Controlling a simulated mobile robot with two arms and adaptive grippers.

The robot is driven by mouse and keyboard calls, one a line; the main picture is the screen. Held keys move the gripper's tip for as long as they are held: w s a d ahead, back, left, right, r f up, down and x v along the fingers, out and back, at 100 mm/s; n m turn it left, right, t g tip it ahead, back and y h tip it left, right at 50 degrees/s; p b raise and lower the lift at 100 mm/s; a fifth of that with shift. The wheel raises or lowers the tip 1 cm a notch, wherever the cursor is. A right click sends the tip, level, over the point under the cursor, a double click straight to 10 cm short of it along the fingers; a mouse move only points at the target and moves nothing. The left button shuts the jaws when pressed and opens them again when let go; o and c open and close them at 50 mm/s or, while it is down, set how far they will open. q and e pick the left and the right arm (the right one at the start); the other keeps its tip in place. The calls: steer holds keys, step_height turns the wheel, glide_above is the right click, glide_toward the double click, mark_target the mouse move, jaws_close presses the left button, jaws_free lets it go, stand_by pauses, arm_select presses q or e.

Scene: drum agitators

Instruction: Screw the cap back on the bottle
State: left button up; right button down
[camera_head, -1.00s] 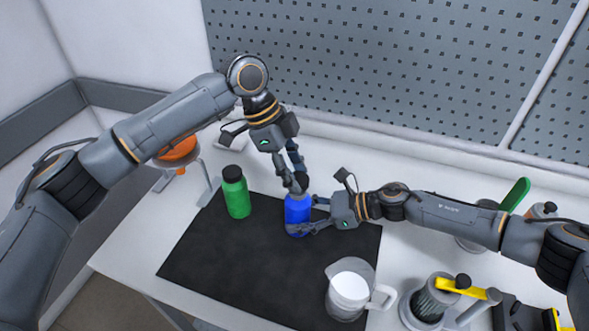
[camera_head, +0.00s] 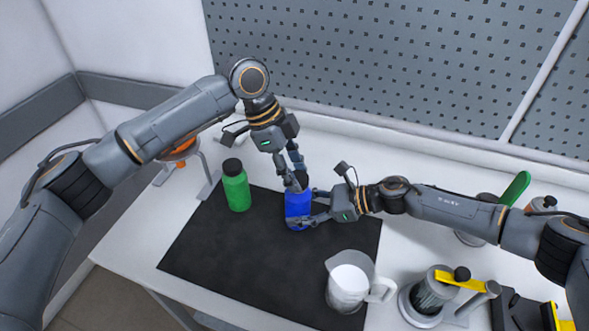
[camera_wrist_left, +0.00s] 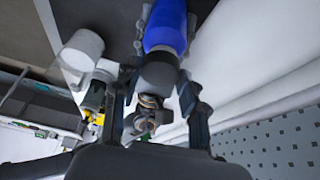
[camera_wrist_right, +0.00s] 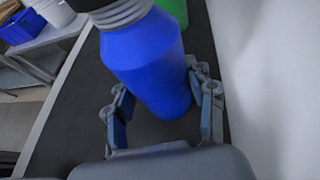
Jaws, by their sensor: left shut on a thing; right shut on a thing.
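The blue bottle (camera_head: 298,211) stands upright on the black mat (camera_head: 245,255). My right gripper (camera_head: 303,207) is shut on its body from the right; the right wrist view shows the bottle (camera_wrist_right: 150,65) between the fingers. The black cap (camera_wrist_left: 157,72) is between the fingers of my left gripper (camera_head: 297,184), which is shut on it from above. The cap is in line with the bottle's neck. In the right wrist view grey threads (camera_wrist_right: 122,12) show below the cap's dark edge (camera_wrist_right: 88,4). How far the cap is engaged cannot be told.
A green bottle (camera_head: 237,189) with a black lid stands left of the blue one. A clear jug (camera_head: 347,288) with white contents stands at the mat's front right. A grey container with a yellow-handled tool (camera_head: 458,285) is farther right. The mat's front left is clear.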

arm_select(q)
steer(key=shift+f, duration=0.55)
steer(key=m+g, duration=0.1)
steer(key=m, duration=0.3)
steer(key=shift+w+d+m+g+y, duration=0.15)
steer(key=shift+w+m+g+y, duration=0.05)
steer(key=shift+m+g+y, duration=0.2)
steer(key=m+y, duration=0.1)
steer(key=m, duration=0.1)
steer(key=m+g, duration=0.1)
steer(key=m, duration=0.2)
steer(key=shift+w+d+m+y, duration=0.1)
steer(key=shift+d+m+y, duration=0.05)
steer(key=shift+m+y, duration=0.2)
steer(key=m+y, duration=0.1)
steer(key=m, duration=0.1)
steer(key=m+y, duration=0.1)
steer(key=m, duration=0.2)
steer(key=shift+d+m+g, duration=0.2)
steer(key=shift+m+g, duration=0.05)
steer(key=shift+g, duration=0.05)
steer(key=m+y, duration=0.1)
steer(key=m, duration=0.2)
steer(key=m+y, duration=0.1)
steer(key=m, duration=0.2)
steer(key=shift+d+m+t+y, duration=0.1)
steer(key=shift+m+t+y, duration=0.25)
steer(key=shift+m+t, duration=0.05)
steer(key=o, duration=0.7)
